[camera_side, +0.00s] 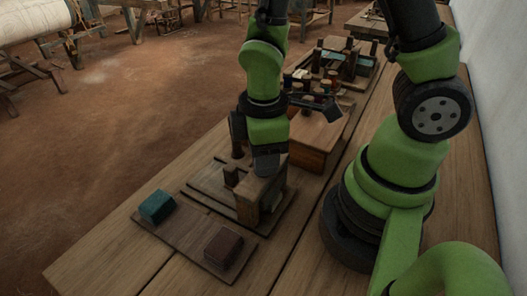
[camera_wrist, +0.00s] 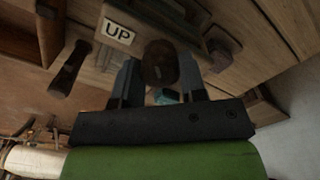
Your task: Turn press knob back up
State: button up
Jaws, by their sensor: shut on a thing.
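The dark round press knob (camera_wrist: 160,62) sits between the two fingers of my gripper (camera_wrist: 158,80) in the wrist view, and the fingers are shut on it. A white label reading UP (camera_wrist: 118,32) lies just beside the knob. In the side view my gripper (camera_side: 268,168) points down at the top of a small wooden press (camera_side: 250,207) on a slatted base. The knob is hidden there behind the gripper. How far the knob is turned cannot be told.
A board in front carries a teal block (camera_side: 157,206) and a dark brown block (camera_side: 222,246). A wooden box (camera_side: 318,140) stands close behind the press, with several spools beyond it. A dark peg (camera_wrist: 68,70) stands near the knob. The table's front left is clear.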

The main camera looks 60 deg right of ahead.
jog(key=n, duration=0.4)
jog(key=shift+n, duration=0.3)
jog(key=n, duration=0.4)
jog(key=shift+n, duration=0.4)
jog(key=o, duration=0.9)
notch_tip(320, 180, up, 10)
jog(key=shift+f, duration=0.1)
